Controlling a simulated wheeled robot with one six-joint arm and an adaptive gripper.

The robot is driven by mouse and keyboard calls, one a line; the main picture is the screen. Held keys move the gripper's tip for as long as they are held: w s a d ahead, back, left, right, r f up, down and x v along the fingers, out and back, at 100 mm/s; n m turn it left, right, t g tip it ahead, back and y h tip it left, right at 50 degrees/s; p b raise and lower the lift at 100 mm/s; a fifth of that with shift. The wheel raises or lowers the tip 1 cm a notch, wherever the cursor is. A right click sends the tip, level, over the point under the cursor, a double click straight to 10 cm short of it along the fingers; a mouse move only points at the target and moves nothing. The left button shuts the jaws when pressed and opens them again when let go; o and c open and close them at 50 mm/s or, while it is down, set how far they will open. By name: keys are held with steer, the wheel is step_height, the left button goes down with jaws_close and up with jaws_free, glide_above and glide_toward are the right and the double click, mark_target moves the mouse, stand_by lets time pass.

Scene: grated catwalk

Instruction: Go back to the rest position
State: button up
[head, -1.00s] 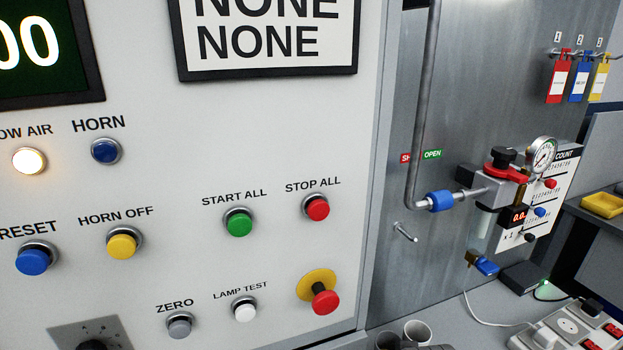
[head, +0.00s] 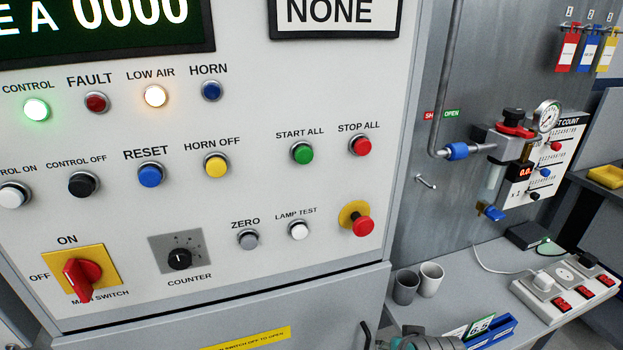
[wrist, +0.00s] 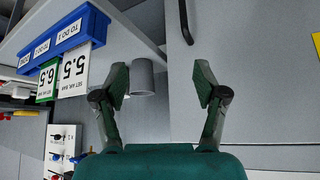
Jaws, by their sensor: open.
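My gripper (wrist: 161,84) is open and empty in the wrist view, its two dark green fingers spread apart. A grey cup (wrist: 143,77) shows beyond the left finger; I cannot tell the exact gap. Past the right finger is a plain grey cabinet surface with a dark handle (wrist: 185,20). In the head view only a small part of my arm shows at the bottom edge, and the gripper's fingers cannot be made out there.
The control panel (head: 330,205) fills the left and middle. The bench to its right holds two cups (head: 431,279), a blue card holder (head: 492,332) and a power strip (head: 565,289). An air regulator with a gauge (head: 548,117) is on the wall behind.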

steer(key=s+f+n+t, duration=0.1)
steer(key=s+f+t, duration=0.3)
steer(key=s+f, duration=0.95)
steer(key=s+r+t, duration=0.2)
steer(key=s+r, duration=0.3)
steer(key=s, duration=0.6)
steer(key=s+r+t, duration=0.1)
steer(key=s+r, duration=0.4)
steer(key=s, duration=0.6)
steer(key=shift+s+d+r+t+y, duration=0.15)
steer(key=shift+s+d+t+y, duration=0.15)
steer(key=shift+t+y, duration=0.1)
